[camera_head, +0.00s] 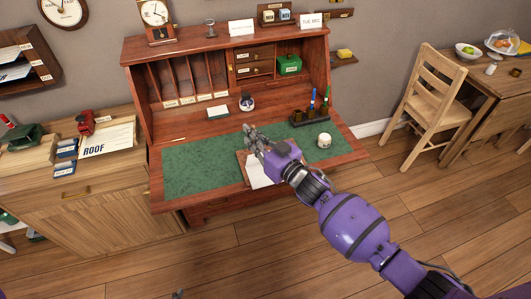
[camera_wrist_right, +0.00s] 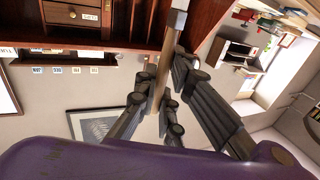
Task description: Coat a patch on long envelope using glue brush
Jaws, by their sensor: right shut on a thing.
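My right gripper (camera_head: 250,135) is above the green mat of the desk. In the right wrist view (camera_wrist_right: 165,95) it is shut on the wooden handle of a brush (camera_wrist_right: 162,75), whose grey metal part reaches the top edge. The bristles are out of that view. A white paper (camera_head: 260,174), perhaps the long envelope, lies on a brown board below the gripper and is partly hidden by my arm. A small white jar (camera_head: 324,141), perhaps the glue, stands on the mat to the right. My left gripper does not show clearly.
The wooden desk (camera_head: 140,100) has upright slots and drawers at its back. A dark pen rack (camera_head: 312,117) and a small round pot (camera_head: 247,103) stand behind the gripper. The left part of the green mat (camera_head: 195,170) is clear. A chair (camera_head: 430,95) stands to the right.

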